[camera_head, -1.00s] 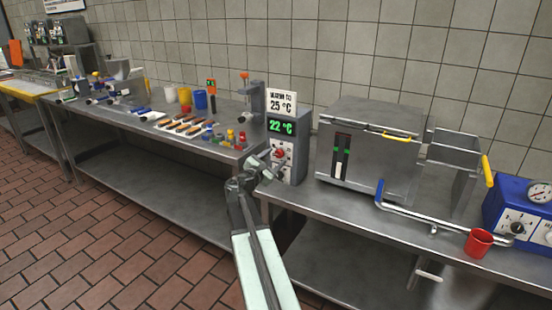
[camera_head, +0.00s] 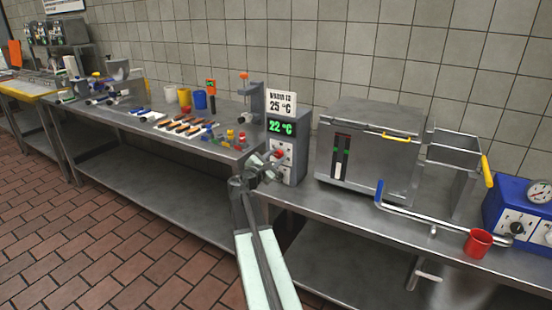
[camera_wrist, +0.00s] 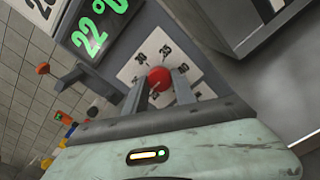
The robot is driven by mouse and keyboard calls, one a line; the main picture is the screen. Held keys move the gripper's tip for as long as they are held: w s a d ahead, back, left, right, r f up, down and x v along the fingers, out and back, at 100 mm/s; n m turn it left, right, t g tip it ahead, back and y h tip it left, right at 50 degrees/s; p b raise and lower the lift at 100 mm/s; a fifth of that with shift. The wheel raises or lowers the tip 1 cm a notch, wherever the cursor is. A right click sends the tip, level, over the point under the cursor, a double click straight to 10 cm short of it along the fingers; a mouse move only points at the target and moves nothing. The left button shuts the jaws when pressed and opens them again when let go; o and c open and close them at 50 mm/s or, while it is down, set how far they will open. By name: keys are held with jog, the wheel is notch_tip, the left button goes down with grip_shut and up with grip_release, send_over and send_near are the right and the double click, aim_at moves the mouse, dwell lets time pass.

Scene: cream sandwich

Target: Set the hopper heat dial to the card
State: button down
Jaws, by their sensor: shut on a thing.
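The grey hopper control box (camera_head: 301,150) stands at the counter's edge. Its green display (camera_head: 281,127) reads 22 °C. The white card (camera_head: 281,103) on top reads "WARM TO 25 °C". In the wrist view the dial's red knob (camera_wrist: 159,78) sits on a white numbered plate (camera_wrist: 150,52), and the display (camera_wrist: 98,22) shows at the upper left. My gripper (camera_wrist: 161,88) is shut on the red knob, with one finger on each side. In the head view my gripper (camera_head: 274,160) is in front of the box and partly covers the dial. The knob's exact pointer setting is hidden.
A steel fryer-like unit (camera_head: 365,150) stands close to the right of the box. Several small coloured items (camera_head: 228,140) and a tray of pastries (camera_head: 178,127) lie to the left.

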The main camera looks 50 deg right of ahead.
jog(key=m, duration=0.5)
jog(key=shift+m, duration=0.4)
dwell(0.4)
jog(key=c, duration=1)
grip_release()
jog(key=v, duration=0.8)
